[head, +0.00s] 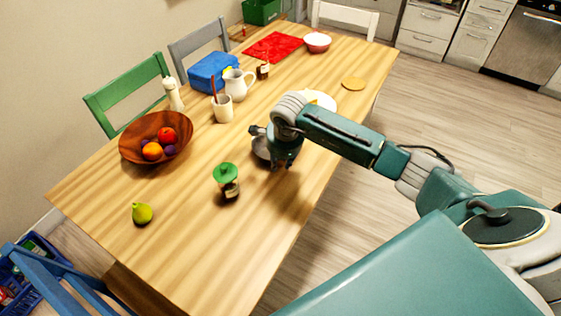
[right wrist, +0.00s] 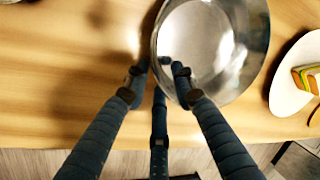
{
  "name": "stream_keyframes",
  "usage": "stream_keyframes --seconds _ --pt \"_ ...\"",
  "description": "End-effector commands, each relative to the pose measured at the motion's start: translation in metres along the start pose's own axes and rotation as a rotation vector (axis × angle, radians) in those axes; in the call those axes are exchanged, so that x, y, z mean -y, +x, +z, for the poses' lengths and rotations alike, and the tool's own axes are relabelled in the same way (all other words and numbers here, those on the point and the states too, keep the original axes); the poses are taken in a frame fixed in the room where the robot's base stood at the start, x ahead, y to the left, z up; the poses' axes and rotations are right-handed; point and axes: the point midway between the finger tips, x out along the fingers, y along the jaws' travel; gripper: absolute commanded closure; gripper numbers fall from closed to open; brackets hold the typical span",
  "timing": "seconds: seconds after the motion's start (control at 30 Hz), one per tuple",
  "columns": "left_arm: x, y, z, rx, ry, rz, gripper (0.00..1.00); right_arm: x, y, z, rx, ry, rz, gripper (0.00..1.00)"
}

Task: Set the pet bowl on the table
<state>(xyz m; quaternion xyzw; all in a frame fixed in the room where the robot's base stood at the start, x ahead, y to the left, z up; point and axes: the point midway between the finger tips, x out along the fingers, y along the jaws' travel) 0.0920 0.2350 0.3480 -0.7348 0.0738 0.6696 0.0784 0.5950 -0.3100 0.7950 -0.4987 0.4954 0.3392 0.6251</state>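The pet bowl, a round shiny metal bowl (right wrist: 205,35), fills the upper right of the right wrist view. In the head view the bowl (head: 261,148) is partly hidden behind my right gripper (head: 283,164), low over the wooden table (head: 180,250). In the right wrist view my right gripper (right wrist: 159,72) straddles the bowl's near left rim, with one fingertip over the inside and the others outside. The fingertips stand apart, with a gap beside the rim. Whether the bowl's base touches the table is hidden. My left gripper is not in view.
The front of the table is clear.

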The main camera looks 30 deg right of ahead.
Motion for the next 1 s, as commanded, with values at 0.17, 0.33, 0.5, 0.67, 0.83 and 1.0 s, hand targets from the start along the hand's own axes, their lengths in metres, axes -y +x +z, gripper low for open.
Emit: stream_keyframes --seconds 0.17,0.33,0.5,0.67,0.83,1.0 --pt "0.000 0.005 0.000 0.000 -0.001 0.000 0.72 0.002 -0.033 0.000 0.000 -0.003 -0.008 0.74" --pt "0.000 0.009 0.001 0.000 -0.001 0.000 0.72 0.002 -0.071 0.000 0.001 -0.002 -0.008 0.74" --pt "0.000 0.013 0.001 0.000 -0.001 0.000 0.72 0.001 -0.099 0.000 0.000 -0.001 -0.005 0.74" --pt "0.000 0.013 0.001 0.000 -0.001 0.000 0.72 0.000 -0.113 0.000 0.000 -0.001 -0.002 0.74" --pt "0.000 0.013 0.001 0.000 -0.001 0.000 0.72 0.000 -0.115 0.000 -0.001 -0.001 -0.001 0.74" --pt "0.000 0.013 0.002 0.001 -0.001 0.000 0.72 0.000 -0.115 0.000 -0.001 -0.001 -0.001 0.74"
